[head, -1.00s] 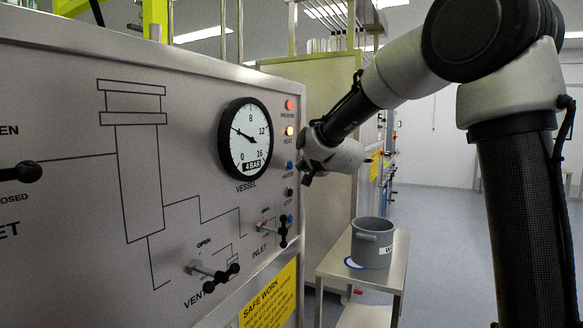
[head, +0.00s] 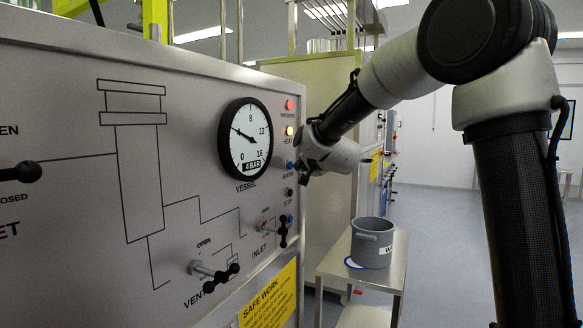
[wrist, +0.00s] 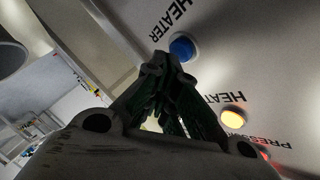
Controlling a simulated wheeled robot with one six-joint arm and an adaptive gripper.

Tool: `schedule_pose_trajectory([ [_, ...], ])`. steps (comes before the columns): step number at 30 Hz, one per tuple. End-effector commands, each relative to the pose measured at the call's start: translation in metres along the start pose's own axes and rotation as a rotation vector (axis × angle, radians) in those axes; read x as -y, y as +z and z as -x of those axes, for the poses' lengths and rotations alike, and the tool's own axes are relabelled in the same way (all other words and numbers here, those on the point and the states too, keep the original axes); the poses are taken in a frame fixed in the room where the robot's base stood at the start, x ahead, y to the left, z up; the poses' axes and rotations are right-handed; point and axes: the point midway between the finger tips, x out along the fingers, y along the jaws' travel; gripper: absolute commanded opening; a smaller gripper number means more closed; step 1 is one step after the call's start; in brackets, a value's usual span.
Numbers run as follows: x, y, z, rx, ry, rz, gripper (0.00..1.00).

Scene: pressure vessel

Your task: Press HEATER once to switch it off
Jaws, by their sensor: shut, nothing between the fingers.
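The HEATER button (wrist: 182,48) is a blue round button on the grey panel, beside its label in the wrist view. In the head view the blue button (head: 290,166) sits at the panel's right edge, below the HEAT lamp. My gripper (wrist: 165,62) is shut and empty. Its tips are just short of the blue button in the wrist view; whether they touch it I cannot tell. In the head view my gripper (head: 299,168) is right beside the button. The yellow HEAT lamp (head: 290,131) is lit, and it also glows in the wrist view (wrist: 232,118).
A red PRESSURE lamp (head: 290,105) is lit above. A dark STOP button (head: 290,192) sits below HEATER. The gauge (head: 245,139) reads about 4 bar. INLET handle (head: 282,231) and VENT handle (head: 214,276) stick out lower down. A grey pot (head: 372,243) stands on a metal trolley.

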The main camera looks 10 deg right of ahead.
Motion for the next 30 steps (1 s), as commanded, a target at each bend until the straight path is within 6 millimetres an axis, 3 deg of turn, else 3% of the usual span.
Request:
schedule_pose_trajectory([
  [30,0.0042,0.0046,-0.0064,0.0,0.001,-0.002,0.0],
])
